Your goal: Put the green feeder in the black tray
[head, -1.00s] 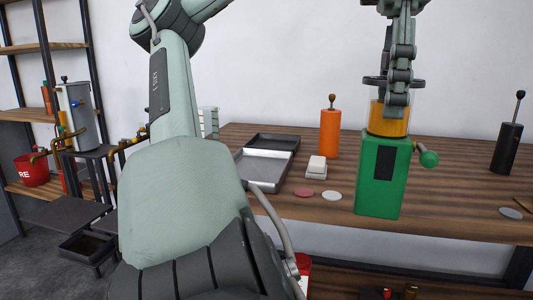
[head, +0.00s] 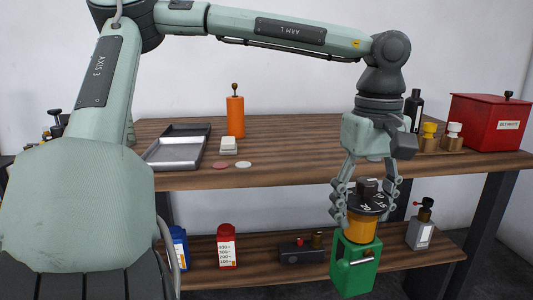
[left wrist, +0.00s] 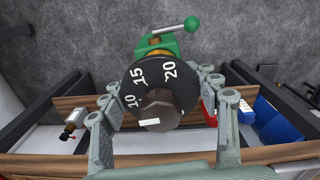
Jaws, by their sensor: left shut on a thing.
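The green feeder (head: 355,267) has an orange upper part and a black numbered dial on top. My left gripper (head: 365,207) is shut on it near the top, and it hangs upright in front of the table, below tabletop level. In the left wrist view the feeder's dial (left wrist: 150,80) sits between the fingers of my left gripper (left wrist: 158,95), with a green-knobbed lever beyond. The black tray (head: 186,130) lies at the back left of the tabletop, partly hidden behind a grey metal tray. My right gripper is not in view.
The grey tray (head: 174,153) lies in front of the black tray. An orange bottle (head: 235,116), a white block (head: 228,145) and two discs are to its right. The table's front edge (head: 270,177) and lower shelf (head: 260,262) are behind the feeder. A red box (head: 488,122) stands far right.

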